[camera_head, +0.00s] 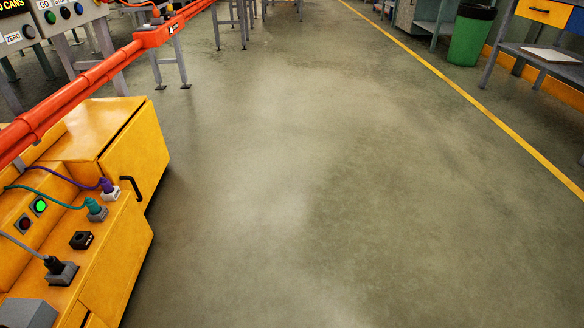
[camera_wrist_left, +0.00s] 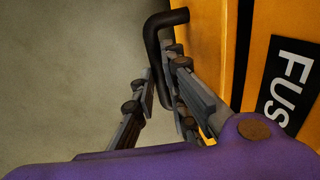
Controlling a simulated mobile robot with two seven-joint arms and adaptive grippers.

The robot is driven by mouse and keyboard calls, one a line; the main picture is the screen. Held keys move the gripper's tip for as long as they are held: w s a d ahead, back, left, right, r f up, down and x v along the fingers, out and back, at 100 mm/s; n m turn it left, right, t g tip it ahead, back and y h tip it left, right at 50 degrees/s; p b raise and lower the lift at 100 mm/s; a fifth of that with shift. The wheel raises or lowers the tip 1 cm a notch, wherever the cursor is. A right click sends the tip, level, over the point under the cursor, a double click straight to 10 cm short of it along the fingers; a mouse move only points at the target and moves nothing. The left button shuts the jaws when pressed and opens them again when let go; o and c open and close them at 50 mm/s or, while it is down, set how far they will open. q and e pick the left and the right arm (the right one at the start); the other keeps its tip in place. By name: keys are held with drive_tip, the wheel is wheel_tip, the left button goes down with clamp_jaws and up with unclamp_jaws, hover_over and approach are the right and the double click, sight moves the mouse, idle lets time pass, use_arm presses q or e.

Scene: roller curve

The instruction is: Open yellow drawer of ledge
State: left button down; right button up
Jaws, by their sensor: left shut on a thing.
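In the left wrist view, the two grey fingers of my left gripper (camera_wrist_left: 163,80) stand on either side of a black bar handle (camera_wrist_left: 152,48) and are shut on it. The handle is fixed to a yellow panel (camera_wrist_left: 212,30) with a black label (camera_wrist_left: 290,85) reading "FUS", its remainder cut off. A yellow drawer front (camera_head: 545,11) with a dark handle shows in a grey workbench ledge at the upper right of the head view. Neither gripper shows in the head view.
A yellow cabinet (camera_head: 137,150) with a black handle, plugs and cables stands at the left under a red rail (camera_head: 85,78). A green bin (camera_head: 472,38) stands near the ledge (camera_head: 505,50). The middle floor is clear.

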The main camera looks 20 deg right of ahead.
use_arm(q)
drive_tip(key=s+d+p, duration=0.3)
drive_tip(key=d+p, duration=0.2)
drive_tip(key=d, duration=0.2)
drive_tip(key=s+d+p, duration=0.3)
drive_tip(key=d+p, duration=0.2)
drive_tip(key=d, duration=0.2)
drive_tip(key=shift+d, duration=0.3)
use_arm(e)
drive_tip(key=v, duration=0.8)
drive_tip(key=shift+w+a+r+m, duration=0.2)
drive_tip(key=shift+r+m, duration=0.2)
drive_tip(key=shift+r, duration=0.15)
use_arm(q)
drive_tip(key=shift+s+f, duration=0.1)
drive_tip(key=c, duration=1.8)
unclamp_jaws()
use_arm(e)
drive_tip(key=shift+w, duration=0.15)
